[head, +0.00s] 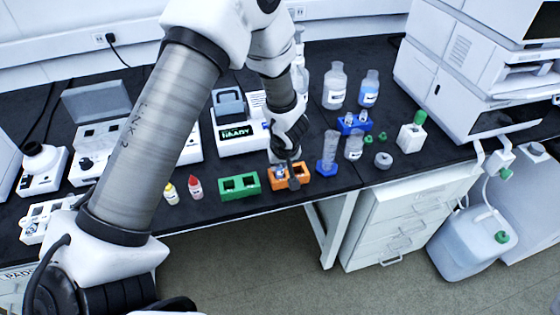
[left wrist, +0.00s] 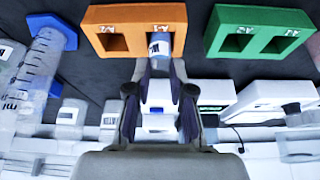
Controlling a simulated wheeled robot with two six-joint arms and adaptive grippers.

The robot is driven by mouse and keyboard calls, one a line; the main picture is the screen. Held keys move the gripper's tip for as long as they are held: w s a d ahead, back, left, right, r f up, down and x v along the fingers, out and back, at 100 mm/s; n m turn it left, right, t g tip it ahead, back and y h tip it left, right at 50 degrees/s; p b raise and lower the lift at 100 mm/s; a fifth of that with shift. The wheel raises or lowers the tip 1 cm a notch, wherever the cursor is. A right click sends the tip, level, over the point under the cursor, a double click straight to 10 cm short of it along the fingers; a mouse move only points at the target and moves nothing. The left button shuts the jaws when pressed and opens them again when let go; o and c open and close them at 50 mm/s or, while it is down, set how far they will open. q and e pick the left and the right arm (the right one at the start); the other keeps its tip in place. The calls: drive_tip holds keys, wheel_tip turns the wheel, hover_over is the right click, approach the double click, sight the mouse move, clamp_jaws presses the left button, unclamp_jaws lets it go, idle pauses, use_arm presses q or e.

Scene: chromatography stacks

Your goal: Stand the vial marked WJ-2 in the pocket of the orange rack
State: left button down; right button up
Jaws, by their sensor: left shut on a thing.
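The orange rack (head: 304,168) stands near the front edge of the dark bench. In the left wrist view the orange rack (left wrist: 105,14) shows two pockets; the left one is empty. My left gripper (head: 286,174) is over this rack, pointing down. In the left wrist view my left gripper (left wrist: 161,68) is shut on a small vial (left wrist: 160,47) with a white label, at the right-hand pocket. The label is too small to read surely. I cannot tell how deep the vial sits in the pocket. My right gripper is not in view.
A green rack (head: 240,195) with two empty pockets stands left of the orange one. A blue-based cylinder (head: 329,150) stands close on its right. A blue rack (head: 354,130) with vials stands behind right.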

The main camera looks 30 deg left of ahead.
use_arm(q)
drive_tip(key=shift+f, duration=0.3)
drive_tip(key=c, duration=0.9)
unclamp_jaws()
drive_tip(key=shift+c, duration=0.2)
drive_tip(key=o, duration=0.4)
